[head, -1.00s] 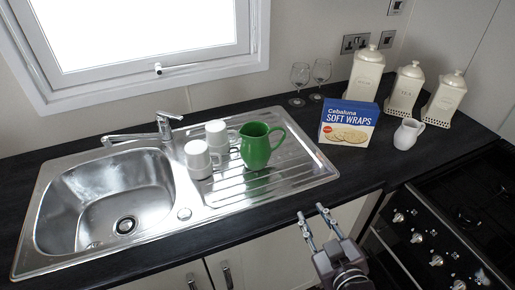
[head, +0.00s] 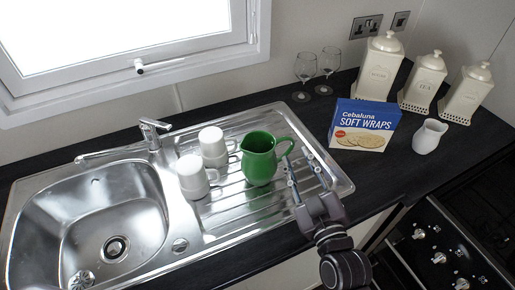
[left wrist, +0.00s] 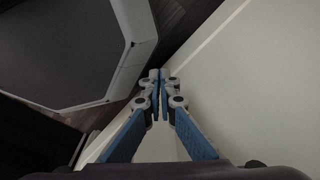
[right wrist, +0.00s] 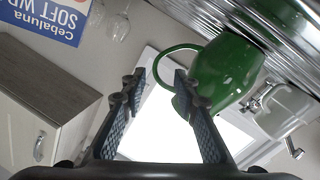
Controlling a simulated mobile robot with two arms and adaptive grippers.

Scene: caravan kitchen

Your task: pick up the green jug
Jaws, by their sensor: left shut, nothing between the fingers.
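The green jug (head: 259,160) stands upright on the ridged steel drainer, its handle to the right. My right gripper (head: 299,160) is open, its fingertips close to the handle side. In the right wrist view the jug (right wrist: 228,68) is at upper right, and its looped handle reaches across the gap between the open fingers (right wrist: 158,82). I cannot tell whether the handle is between the fingertips in depth. My left gripper (left wrist: 162,78) is shut and empty in the left wrist view, in front of a pale surface, away from the jug.
Two white mugs (head: 192,176) stand left of the jug. The sink bowl (head: 90,215) is further left. A Soft Wraps box (head: 363,127), a small white jug (head: 429,136), two wine glasses (head: 328,62) and cream canisters (head: 378,68) stand to the right. The hob (head: 470,215) is at lower right.

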